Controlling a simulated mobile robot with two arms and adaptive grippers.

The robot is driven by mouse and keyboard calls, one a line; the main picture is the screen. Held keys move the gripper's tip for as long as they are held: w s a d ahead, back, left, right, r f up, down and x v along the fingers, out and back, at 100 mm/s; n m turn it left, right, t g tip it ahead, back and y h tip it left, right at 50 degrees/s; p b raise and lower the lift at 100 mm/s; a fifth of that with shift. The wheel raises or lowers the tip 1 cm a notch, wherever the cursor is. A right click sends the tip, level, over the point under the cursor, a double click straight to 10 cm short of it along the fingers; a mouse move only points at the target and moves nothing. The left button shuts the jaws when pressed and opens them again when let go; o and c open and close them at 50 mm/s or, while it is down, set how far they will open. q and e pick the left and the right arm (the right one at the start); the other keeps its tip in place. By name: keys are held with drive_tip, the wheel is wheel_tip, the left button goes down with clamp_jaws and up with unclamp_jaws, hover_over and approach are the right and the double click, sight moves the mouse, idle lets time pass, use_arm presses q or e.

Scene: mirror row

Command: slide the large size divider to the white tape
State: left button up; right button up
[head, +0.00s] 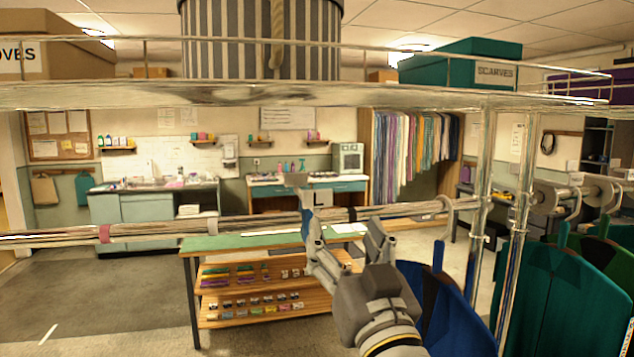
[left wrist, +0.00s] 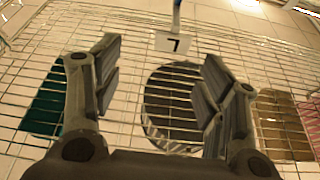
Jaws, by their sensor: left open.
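The large size divider (head: 322,198), a pale tag marked L, sits at the metal rail (head: 270,222) in the middle of the head view. A blue strip shows just below it. In the left wrist view the tag (left wrist: 172,43) appears turned, beyond and between the fingertips. The white tape (head: 213,225) is a pale band on the rail, left of the divider. My left gripper (head: 345,234) is open just below the rail and divider, with nothing between its fingers; its open fingers also show in the left wrist view (left wrist: 160,70). My right gripper is not in view.
A pink band (head: 105,233) and a dark band (head: 352,214) also mark the rail. Blue garments (head: 440,300) and green garments (head: 565,290) hang at the right. A wire shelf with boxes (head: 460,62) is overhead. The rail between divider and white tape looks clear.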

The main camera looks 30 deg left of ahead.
sight(318, 192)
use_arm(q)
drive_tip(key=shift+n+g+y, duration=0.3)
drive_tip(key=shift+n, duration=0.2)
drive_tip(key=p+x, duration=0.2)
drive_tip(key=x, duration=0.1)
drive_tip(key=s+r+p+x, duration=0.1)
drive_tip(key=p+x, duration=0.1)
drive_tip(key=x, duration=0.1)
drive_tip(key=p+x, duration=0.1)
drive_tip(key=x, duration=0.2)
drive_tip(key=shift+a+r+p, duration=0.35)
drive_tip(key=shift+a+p, duration=0.05)
drive_tip(key=shift+a, duration=0.15)
drive_tip(key=shift+w+a, duration=0.3)
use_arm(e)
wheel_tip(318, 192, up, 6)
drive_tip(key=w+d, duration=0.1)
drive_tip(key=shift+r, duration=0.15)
